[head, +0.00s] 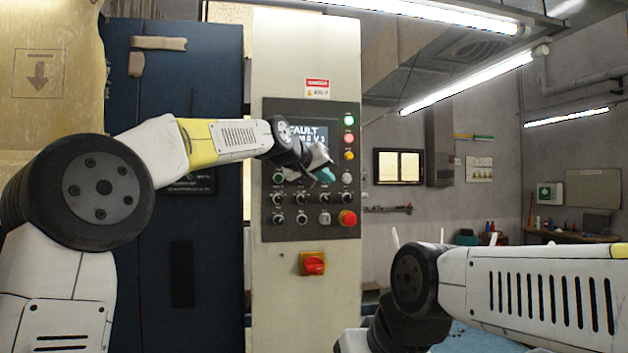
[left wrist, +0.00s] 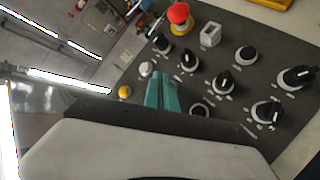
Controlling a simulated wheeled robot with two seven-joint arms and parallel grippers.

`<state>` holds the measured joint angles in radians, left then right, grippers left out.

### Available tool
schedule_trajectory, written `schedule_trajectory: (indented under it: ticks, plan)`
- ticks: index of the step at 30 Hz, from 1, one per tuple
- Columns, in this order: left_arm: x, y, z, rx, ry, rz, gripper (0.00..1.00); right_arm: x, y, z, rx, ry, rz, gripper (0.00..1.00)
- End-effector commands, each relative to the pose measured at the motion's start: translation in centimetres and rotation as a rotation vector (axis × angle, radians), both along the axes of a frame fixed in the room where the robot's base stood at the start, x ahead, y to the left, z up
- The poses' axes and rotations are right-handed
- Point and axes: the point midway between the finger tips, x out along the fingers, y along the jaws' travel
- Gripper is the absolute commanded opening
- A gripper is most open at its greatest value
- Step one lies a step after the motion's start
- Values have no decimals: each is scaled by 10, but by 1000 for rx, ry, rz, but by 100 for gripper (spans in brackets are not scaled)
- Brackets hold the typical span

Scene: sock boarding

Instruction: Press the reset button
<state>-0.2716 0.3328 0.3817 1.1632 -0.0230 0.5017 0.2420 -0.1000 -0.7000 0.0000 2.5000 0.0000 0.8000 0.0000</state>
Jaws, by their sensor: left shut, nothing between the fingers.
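The control panel (head: 270,225) is a dark plate on a pale cabinet, with a screen (head: 307,133) that reads "FAULT". It carries several knobs and buttons, and their labels are too small to read, so I cannot tell which one is the reset button. My left gripper (head: 325,175) is in front of the panel, below the screen, with teal fingertips. In the left wrist view the fingertips (left wrist: 166,88) are together and empty, over the panel face. A round control (left wrist: 200,109) is partly hidden behind my gripper. I cannot tell whether the fingertips touch anything. My right gripper is out of view.
A red mushroom button (head: 347,218) sits at the panel's lower right, beside a pale square control (head: 325,218). A red and yellow switch (head: 313,263) is below the panel. Dark blue doors (head: 180,280) stand to the left. My right arm is at the lower right.

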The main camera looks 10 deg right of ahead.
Motion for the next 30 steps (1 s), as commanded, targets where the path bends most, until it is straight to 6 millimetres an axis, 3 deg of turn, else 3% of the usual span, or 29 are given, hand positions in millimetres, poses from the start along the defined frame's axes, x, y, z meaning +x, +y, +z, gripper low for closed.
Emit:
schedule_trajectory:
  ticks: [30]
  plan:
    - [11, 0, 0, 0, 0, 0, 0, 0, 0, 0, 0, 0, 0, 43]
